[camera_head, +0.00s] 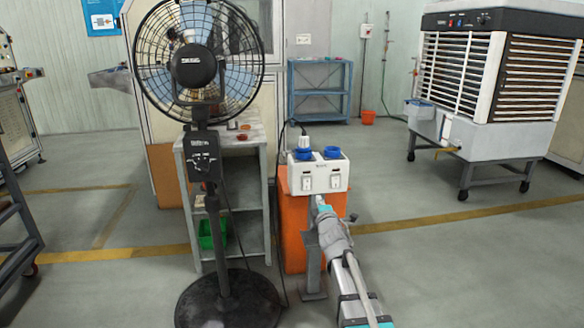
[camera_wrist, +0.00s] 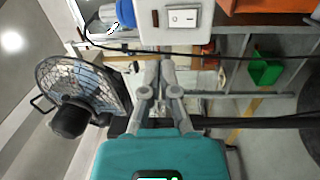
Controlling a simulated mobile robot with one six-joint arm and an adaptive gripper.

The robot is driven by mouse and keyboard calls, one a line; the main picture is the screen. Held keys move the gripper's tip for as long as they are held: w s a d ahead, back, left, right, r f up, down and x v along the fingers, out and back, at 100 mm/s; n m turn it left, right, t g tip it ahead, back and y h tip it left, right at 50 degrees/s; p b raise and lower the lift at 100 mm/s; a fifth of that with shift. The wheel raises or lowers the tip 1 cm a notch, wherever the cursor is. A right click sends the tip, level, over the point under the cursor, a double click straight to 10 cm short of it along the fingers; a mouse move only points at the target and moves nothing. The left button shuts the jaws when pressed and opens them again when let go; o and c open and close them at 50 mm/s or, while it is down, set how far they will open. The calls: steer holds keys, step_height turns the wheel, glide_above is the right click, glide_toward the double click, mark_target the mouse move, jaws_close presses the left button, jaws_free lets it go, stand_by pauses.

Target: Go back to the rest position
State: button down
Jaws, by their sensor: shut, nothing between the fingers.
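My gripper (camera_head: 320,201) is shut and empty at the end of my arm, which reaches up from the bottom right in the head view. Its tip is just below the white socket box (camera_head: 318,178) in that view. In the wrist view my gripper (camera_wrist: 166,64) shows its two fingers together, pointing at the lower edge of the socket box (camera_wrist: 153,34). I cannot tell whether the tips touch the box. The box carries blue sockets (camera_head: 303,154) on top and switches on its front. One socket has a white plug in it.
A black pedestal fan (camera_head: 193,70) stands left of the box, beside a grey shelf table (camera_head: 262,200) with a green bin (camera_head: 207,236). An orange cabinet (camera_head: 294,240) stands behind the socket post. A large air cooler (camera_head: 500,90) is at right. Floor between is clear.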

steer(key=s+d+f+m+g+h+p, duration=0.35)
steer(key=s+d+f+m+g, duration=0.25)
steer(key=s+f+m+g, duration=0.45)
steer(key=s+a+f+m+g+y+p, duration=0.15)
steer(key=s+m+g, duration=0.25)
steer(key=s, duration=0.7)
steer(key=s+a+f+m+g+p, duration=0.15)
steer(key=s+m+g, duration=0.3)
steer(key=s, duration=0.65)
step_height(320, 180, up, 37)
steer(key=p, duration=3.7)
steer(key=shift+w+a+n, duration=0.25)
steer(key=shift+a+n, duration=0.05)
steer(key=shift+a, duration=0.1)
